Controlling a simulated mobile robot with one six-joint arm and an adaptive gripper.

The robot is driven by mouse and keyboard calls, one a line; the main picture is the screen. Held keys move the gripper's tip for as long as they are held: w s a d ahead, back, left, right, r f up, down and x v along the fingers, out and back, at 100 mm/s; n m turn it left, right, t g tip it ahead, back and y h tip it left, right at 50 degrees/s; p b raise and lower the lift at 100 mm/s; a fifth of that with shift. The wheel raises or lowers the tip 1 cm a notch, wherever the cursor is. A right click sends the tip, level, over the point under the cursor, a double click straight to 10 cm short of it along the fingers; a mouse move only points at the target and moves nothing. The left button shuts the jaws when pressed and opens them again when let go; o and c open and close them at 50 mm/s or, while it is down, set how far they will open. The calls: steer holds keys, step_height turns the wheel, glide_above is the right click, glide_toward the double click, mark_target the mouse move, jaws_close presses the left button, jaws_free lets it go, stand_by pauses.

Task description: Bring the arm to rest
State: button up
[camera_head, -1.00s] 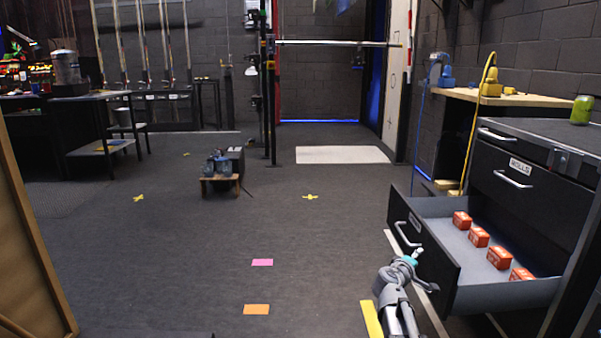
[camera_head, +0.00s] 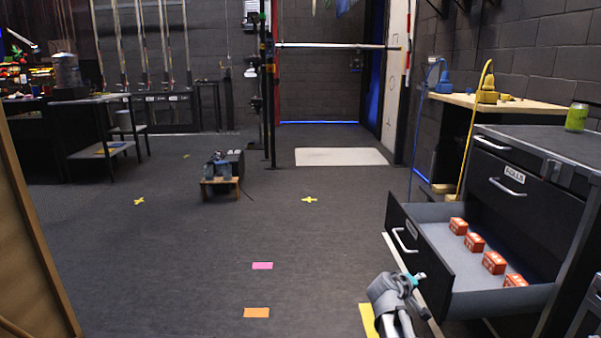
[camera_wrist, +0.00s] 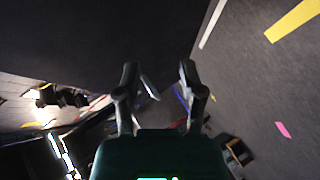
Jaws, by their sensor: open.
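My gripper (camera_wrist: 160,80) shows in the wrist view with its two fingers spread apart and nothing between them. In the head view my arm (camera_head: 388,292) shows at the lower right, beside the front of the open drawer; its grey wrist has a small teal part. The fingers cannot be made out clearly there. I cannot tell whether the arm touches the drawer; a narrow gap seems to lie between them.
An open drawer (camera_head: 425,266) with several red boxes (camera_head: 474,242) juts from the dark cabinet (camera_head: 535,150) on the right. Pink (camera_head: 262,266) and orange (camera_head: 256,313) tape marks lie on the clear floor. A low wooden stand (camera_head: 220,187) is farther off. A brown panel (camera_head: 30,240) borders the left.

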steer(key=s+a+m+g+y+p, duration=0.4)
steer(key=s+a+g+y+p, duration=0.5)
steer(key=s+a, duration=0.8)
step_height(320, 180, up, 38)
steer(key=y+p, duration=0.1)
steer(key=p, duration=3.8)
steer(key=shift+s+d+t, duration=0.3)
steer(key=shift+s, duration=0.1)
